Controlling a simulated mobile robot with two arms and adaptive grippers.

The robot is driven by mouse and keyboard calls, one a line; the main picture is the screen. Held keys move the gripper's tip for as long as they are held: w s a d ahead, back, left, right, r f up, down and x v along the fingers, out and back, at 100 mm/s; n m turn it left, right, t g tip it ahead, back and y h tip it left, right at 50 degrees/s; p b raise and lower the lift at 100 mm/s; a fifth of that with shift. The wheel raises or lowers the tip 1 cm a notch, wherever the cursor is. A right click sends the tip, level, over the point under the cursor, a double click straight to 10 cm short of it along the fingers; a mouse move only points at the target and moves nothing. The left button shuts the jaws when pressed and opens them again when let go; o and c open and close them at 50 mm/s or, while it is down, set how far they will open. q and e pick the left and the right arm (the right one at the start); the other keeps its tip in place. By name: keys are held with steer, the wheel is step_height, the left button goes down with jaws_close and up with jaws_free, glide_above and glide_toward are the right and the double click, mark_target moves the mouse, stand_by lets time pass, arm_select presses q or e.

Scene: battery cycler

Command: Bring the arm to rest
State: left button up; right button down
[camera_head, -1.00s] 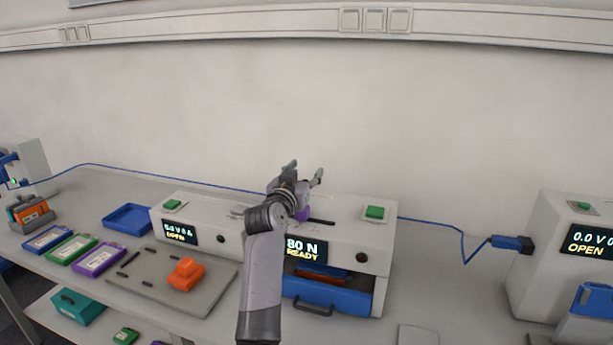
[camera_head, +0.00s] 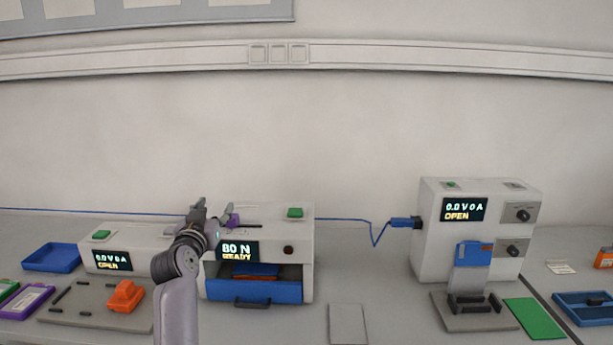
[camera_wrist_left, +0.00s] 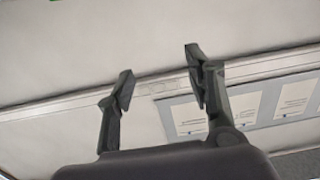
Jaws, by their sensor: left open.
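My left gripper (camera_head: 214,213) is raised in front of the white press box (camera_head: 302,240), with its fingers apart and nothing between them. In the left wrist view the left gripper (camera_wrist_left: 160,85) is also open and empty, facing the wall and its rail. My left arm comes up from the bottom of the head view and hides part of the boxes behind it. My right gripper is not in view.
The press box reads "80 N READY" and its blue drawer (camera_head: 270,290) stands out in front. An orange part (camera_head: 125,296) sits on a grey board (camera_head: 85,318). A tall white cycler (camera_head: 430,245) reads "OPEN" at right. A blue tray (camera_head: 52,258) lies at left.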

arm_select(q)
steer(key=s+f+m+g, duration=0.1)
steer(key=s+f+g, duration=0.3)
steer(key=s+f, duration=0.75)
steer(key=s+f+g, duration=0.3)
steer(key=s+f, duration=0.6)
steer(key=f, duration=0.5)
steer(key=s+d+f+g, duration=0.1)
steer(key=s+f+g, duration=0.3)
steer(key=s, duration=1.1)
steer(key=s+d+f+g, duration=0.1)
steer(key=s+f+g, duration=0.25)
steer(key=s, duration=1.25)
step_height(320, 180, down, 28)
steer(key=s+g+b, duration=0.1)
steer(key=s+a+f+m+g+b, duration=0.1)
steer(key=s+a+f, duration=0.2)
steer(key=s+f, duration=1.4)
steer(key=shift+s+a+f+y+b, duration=0.15)
steer(key=shift+f+y+b, duration=0.15)
steer(key=shift+f+b, duration=0.1)
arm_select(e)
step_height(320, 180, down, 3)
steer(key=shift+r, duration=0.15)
